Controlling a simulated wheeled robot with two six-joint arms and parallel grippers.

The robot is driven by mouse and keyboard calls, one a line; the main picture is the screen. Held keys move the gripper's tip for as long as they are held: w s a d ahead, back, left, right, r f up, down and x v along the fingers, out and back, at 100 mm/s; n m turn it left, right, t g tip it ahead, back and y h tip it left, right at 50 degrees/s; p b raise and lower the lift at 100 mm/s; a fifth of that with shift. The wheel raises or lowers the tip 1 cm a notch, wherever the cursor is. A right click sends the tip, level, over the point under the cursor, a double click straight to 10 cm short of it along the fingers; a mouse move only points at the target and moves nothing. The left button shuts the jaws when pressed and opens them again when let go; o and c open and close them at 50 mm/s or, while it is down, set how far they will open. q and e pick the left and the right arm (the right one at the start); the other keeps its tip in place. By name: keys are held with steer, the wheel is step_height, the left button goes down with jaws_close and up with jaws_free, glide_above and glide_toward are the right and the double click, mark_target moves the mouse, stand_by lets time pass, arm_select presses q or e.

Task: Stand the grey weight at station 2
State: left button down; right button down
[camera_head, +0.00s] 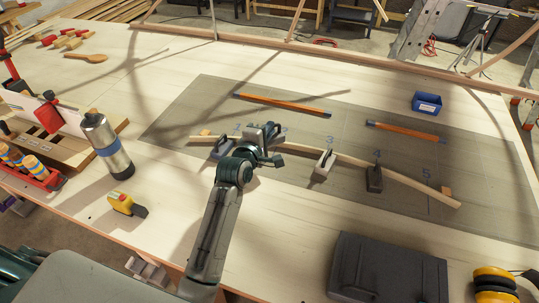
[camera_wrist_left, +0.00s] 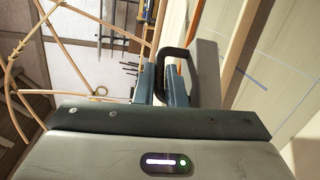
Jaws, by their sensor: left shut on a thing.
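My left gripper (camera_head: 262,151) reaches over the mat from the front and is shut on the grey weight (camera_head: 264,131), near station 2. In the left wrist view, the fingers (camera_wrist_left: 167,86) close on the dark handle (camera_wrist_left: 188,61) of the weight, and its grey body (camera_wrist_left: 208,74) shows beyond. The pale bent lath (camera_head: 410,182) runs left to right across the mat, partly hidden by my gripper. Whether the held weight touches the lath or mat, I cannot tell. My right gripper is not in view.
Other weights stand along the lath: blue-grey (camera_head: 221,148) near station 1, pale (camera_head: 324,165) at 3, dark (camera_head: 375,179) at 4. Two orange strips (camera_head: 283,105) and a blue box (camera_head: 427,103) lie behind. A steel flask (camera_head: 107,145) and yellow tape measure (camera_head: 122,203) stand left; a dark case (camera_head: 388,270) is in front.

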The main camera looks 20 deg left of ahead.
arm_select(q)
step_height(320, 180, down, 5)
steer(key=shift+a+f+p, duration=0.1)
steer(key=shift+f+p, duration=0.05)
steer(key=shift+p, duration=0.2)
step_height(320, 180, down, 3)
steer(key=shift+f, duration=0.15)
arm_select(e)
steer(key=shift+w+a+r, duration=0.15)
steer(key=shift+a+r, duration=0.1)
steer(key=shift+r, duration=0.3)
arm_select(q)
steer(key=shift+f, duration=0.1)
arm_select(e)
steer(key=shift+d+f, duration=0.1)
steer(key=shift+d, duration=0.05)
arm_select(q)
steer(key=c, duration=1.5)
jaws_free()
steer(key=shift+s, duration=0.1)
